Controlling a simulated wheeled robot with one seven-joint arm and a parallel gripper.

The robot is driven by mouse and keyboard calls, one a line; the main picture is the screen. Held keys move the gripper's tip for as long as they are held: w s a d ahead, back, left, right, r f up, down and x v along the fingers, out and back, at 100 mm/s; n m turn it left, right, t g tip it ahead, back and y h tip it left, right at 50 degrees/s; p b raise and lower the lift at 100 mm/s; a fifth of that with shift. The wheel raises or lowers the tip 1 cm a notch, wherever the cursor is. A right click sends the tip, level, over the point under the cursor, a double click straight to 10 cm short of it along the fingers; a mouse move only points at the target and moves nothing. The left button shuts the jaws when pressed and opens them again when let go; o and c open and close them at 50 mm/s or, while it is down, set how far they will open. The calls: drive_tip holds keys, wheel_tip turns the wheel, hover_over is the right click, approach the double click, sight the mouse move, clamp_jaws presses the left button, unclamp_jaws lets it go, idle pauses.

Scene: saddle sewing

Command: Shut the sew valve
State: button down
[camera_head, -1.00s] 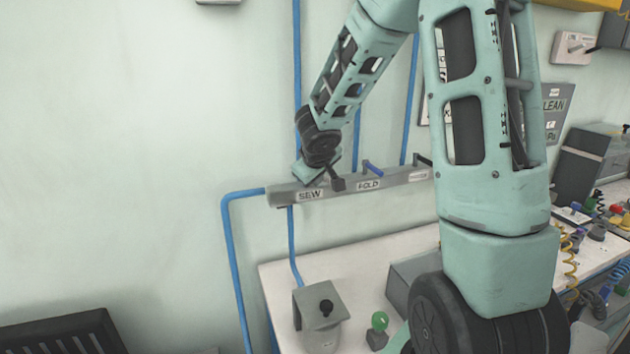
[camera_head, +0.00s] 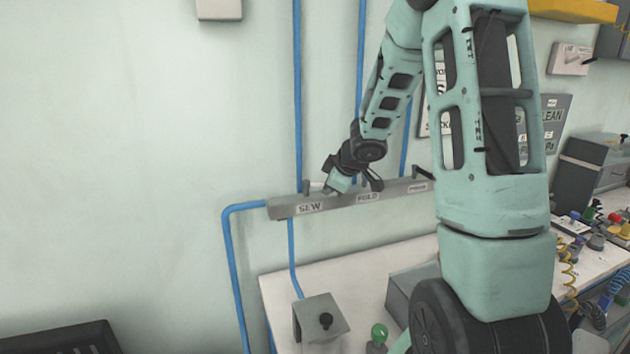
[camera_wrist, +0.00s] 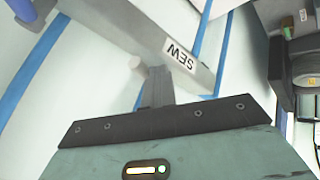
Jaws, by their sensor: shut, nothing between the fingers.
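The grey manifold bar (camera_head: 338,204) on the wall carries the SEW label (camera_head: 311,208) at its left end. The sew valve (camera_head: 307,187) stands on top of the bar there, with a short pale handle that seems to point right toward my gripper. My gripper (camera_head: 331,188) is shut and empty, just right of the sew valve, close above the bar. In the wrist view, my shut fingers (camera_wrist: 156,82) are beside a pale grey round handle end (camera_wrist: 138,64), near the upside-down SEW label (camera_wrist: 180,56). I cannot tell whether they touch it.
The FOLD label (camera_head: 368,198) and a black valve handle (camera_head: 424,172) are further right on the bar. A blue handle (camera_wrist: 22,8) shows in the wrist view's corner. Blue pipes (camera_head: 298,90) run up the wall.

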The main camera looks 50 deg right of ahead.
drive_tip(key=shift+w+d+n+y+p, duration=0.15)
drive_tip(key=shift+w+d+n+p, duration=0.1)
drive_tip(key=shift+d+p, duration=0.4)
drive_tip(key=shift+w+d+n+y+p, duration=0.15)
drive_tip(key=shift+d+p, duration=0.25)
drive_tip(key=shift+p, duration=0.4)
drive_tip(key=shift+w+d+n+y+p, duration=0.1)
drive_tip(key=shift+w+d+n+p, duration=0.2)
drive_tip(key=shift+d+p, duration=0.35)
drive_tip(key=shift+r, duration=0.1)
